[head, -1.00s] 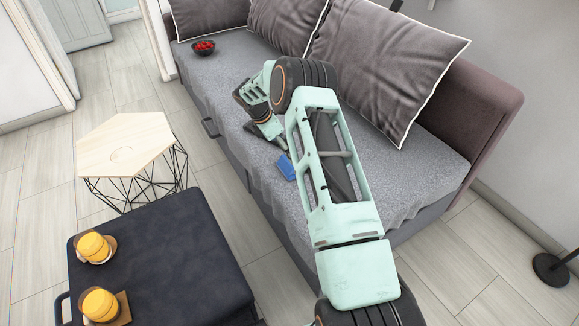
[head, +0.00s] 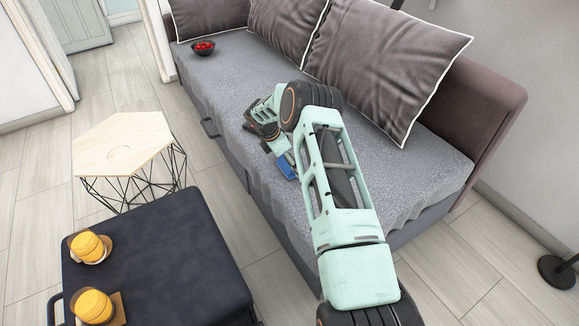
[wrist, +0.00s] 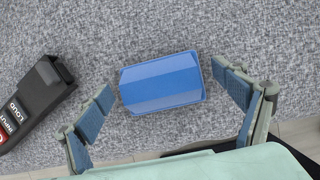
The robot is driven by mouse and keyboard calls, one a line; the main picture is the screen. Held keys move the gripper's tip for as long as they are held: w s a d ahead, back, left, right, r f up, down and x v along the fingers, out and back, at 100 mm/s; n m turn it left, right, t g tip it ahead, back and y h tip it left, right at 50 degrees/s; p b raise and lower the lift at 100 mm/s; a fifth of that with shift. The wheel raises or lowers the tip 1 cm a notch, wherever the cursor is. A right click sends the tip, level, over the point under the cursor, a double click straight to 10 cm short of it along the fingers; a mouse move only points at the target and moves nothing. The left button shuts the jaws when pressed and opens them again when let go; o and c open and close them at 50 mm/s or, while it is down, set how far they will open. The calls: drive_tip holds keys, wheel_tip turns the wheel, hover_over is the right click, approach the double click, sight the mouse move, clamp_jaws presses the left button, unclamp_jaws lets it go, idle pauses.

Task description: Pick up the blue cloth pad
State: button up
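The blue cloth pad (wrist: 161,82) lies on the grey sofa seat near its front edge. In the wrist view it shows whole, with a bevelled, folded-looking top. My gripper (wrist: 165,105) is open and empty above it, with one finger to the left of the pad and one to the right, neither touching it. In the head view the pad (head: 286,167) shows just below my gripper (head: 274,147), partly covered by it.
A bowl of red fruit (head: 203,48) sits at the sofa's far end. Cushions (head: 385,65) line the back. A hexagonal table (head: 124,142) and dark ottoman (head: 165,250) with drinks stand left.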

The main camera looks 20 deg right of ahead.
drive_tip(key=c, duration=1)
wheel_tip(320, 180, up, 10)
drive_tip(key=p, duration=0.3)
